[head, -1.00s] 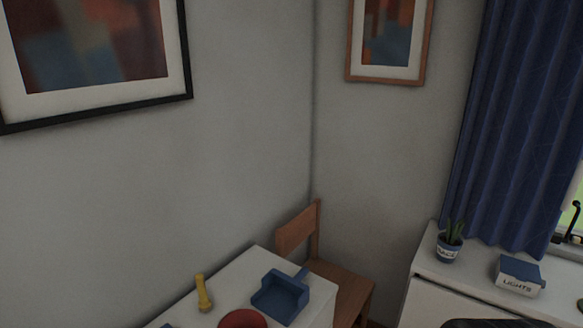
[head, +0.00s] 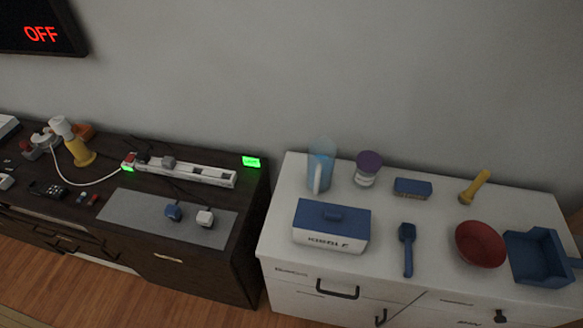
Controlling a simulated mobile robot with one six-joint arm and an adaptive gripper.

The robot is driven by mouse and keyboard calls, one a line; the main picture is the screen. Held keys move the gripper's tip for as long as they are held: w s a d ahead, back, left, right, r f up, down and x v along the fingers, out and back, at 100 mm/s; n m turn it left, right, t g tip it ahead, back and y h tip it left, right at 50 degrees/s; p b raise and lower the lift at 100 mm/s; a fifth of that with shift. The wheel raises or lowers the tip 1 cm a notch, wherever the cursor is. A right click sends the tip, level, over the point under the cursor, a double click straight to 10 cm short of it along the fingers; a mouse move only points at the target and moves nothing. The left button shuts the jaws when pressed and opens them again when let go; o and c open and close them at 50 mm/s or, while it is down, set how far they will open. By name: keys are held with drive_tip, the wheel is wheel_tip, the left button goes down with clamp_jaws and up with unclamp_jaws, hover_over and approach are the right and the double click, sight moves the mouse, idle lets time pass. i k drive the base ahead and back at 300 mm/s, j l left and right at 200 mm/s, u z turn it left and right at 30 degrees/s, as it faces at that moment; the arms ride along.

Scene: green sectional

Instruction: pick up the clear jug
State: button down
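The clear jug (head: 321,167) is translucent and bluish, with a pale handle on its front side. It stands upright near the back left of the white cabinet top (head: 283,215), close to the wall. A kibble box (head: 331,227) with a blue lid stands in front of it, and a jar with a purple lid (head: 368,168) stands to its right. My gripper is not in view.
Also on the white cabinet are a blue brush (head: 412,188), a blue scoop (head: 407,247), a yellow flashlight (head: 475,186), a red bowl (head: 480,244) and a blue dustpan (head: 541,257). A dark cabinet (head: 200,272) with a power strip (head: 186,173) stands left, across a narrow gap. Wooden floor shows in front.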

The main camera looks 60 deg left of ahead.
sight(322, 152)
drive_tip(key=u, duration=1.85)
drive_tip(key=i+l, duration=0.15)
drive_tip(key=i, duration=0.25)
drive_tip(key=i+l, duration=0.15)
drive_tip(key=i, duration=0.2)
